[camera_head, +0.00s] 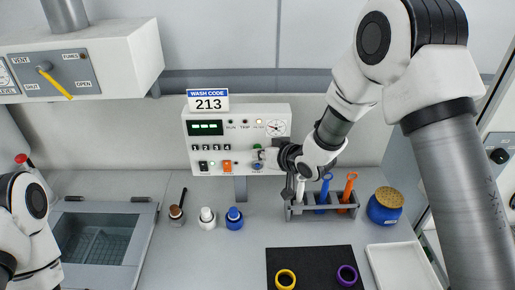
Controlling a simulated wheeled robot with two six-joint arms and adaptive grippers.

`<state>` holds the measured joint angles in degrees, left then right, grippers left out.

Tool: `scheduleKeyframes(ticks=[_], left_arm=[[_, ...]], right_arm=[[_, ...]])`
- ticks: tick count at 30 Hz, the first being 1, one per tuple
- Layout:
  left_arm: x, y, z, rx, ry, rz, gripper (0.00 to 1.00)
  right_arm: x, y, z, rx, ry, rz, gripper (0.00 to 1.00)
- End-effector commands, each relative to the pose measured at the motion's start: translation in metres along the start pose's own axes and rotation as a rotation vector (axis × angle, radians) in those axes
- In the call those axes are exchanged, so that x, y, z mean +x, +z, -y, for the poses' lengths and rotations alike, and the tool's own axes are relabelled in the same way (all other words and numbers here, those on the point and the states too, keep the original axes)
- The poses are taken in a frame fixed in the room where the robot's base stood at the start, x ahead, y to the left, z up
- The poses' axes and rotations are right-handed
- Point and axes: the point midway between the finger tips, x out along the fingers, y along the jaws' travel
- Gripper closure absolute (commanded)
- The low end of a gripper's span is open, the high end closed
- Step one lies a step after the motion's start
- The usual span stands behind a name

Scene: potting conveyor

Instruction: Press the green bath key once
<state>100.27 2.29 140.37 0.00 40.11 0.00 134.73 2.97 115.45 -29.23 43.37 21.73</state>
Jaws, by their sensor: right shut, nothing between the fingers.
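The control panel (236,110) is a white box on the back wall with a dark display (205,128), numbered keys (212,147), a black rocker switch, an orange switch and a round dial. A small green key (257,147) shows on its right half, above a small knob (258,165). My right gripper (283,158) is dark, shut and empty. It is at the panel's lower right edge, to the right of the green key and apart from it in the picture. Its fingertips are small and partly hidden by the wrist. My left arm shows at the left edge, its gripper out of view.
A sign (208,100) reads wash code 213. A grey rack (318,212) with coloured tools stands below my right wrist, a blue jar (385,207) beside it. Several small bottles, a sink (70,203), a black mat (315,262) with rings and a white tray (372,254) are on the counter.

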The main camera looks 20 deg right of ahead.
Motion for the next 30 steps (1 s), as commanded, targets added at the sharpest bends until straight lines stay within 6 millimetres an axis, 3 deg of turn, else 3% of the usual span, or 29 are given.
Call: scheduleKeyframes(ticks=[17, 30], left_arm=[[-0.001, 0.0, 0.0, 0.0, 0.0, 0.0, 1.0], [0.001, 0.0, 0.0, 0.0, 0.0, 0.0, 1.0]], right_arm=[[0.002, -0.001, -0.001, 0.0, 0.0, -0.001, 1.0], [-0.009, 0.006, 0.007, 0.0, 0.0, 0.0, 1.0]])
